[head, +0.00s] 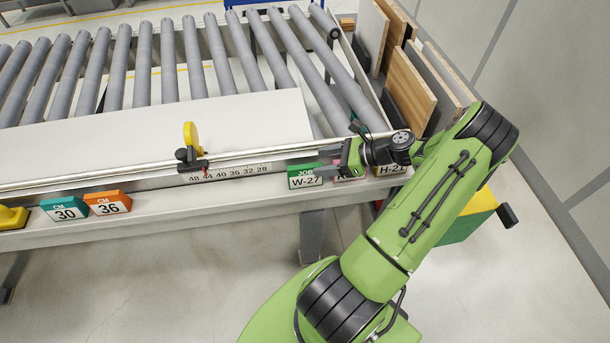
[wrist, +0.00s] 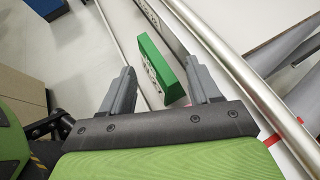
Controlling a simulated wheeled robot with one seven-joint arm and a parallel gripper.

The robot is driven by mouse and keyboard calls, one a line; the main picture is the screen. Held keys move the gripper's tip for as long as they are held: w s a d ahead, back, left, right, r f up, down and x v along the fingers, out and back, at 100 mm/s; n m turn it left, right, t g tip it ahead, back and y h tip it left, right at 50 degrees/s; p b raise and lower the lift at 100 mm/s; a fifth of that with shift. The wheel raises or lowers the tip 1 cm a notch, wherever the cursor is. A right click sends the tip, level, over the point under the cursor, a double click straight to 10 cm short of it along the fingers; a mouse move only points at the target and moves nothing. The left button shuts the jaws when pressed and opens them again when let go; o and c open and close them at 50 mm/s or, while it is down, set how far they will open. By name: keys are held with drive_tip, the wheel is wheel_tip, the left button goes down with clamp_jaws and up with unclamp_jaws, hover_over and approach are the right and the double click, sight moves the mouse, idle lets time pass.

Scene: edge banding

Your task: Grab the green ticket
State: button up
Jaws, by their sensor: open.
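The green ticket (head: 306,177), marked JOB W-27, stands on the front ledge of the roller table. In the wrist view the green ticket (wrist: 164,66) shows slanted, between and beyond my fingertips, nearer the right finger. My gripper (head: 335,163) is open, just right of the ticket in the head view, and its two grey fingers (wrist: 160,76) show in the wrist view. No grip on the ticket shows. A pink tag (head: 350,178) and a tan tag marked H-21 (head: 390,169) sit to the right, partly hidden by my gripper.
A teal tag marked 30 (head: 65,209) and an orange tag marked 36 (head: 108,203) stand further left on the ledge. A metal rail (head: 100,175) with a yellow-handled stop (head: 191,138) runs behind the tickets. A white panel (head: 250,116) lies on the rollers. Boards (head: 405,80) stand at the right.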

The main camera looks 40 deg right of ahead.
sight(308, 166)
drive_tip(key=x, duration=0.4)
drive_tip(key=shift+a+f, duration=0.1)
drive_tip(key=shift+a, duration=0.1)
drive_tip(key=shift+s, duration=0.1)
clamp_jaws()
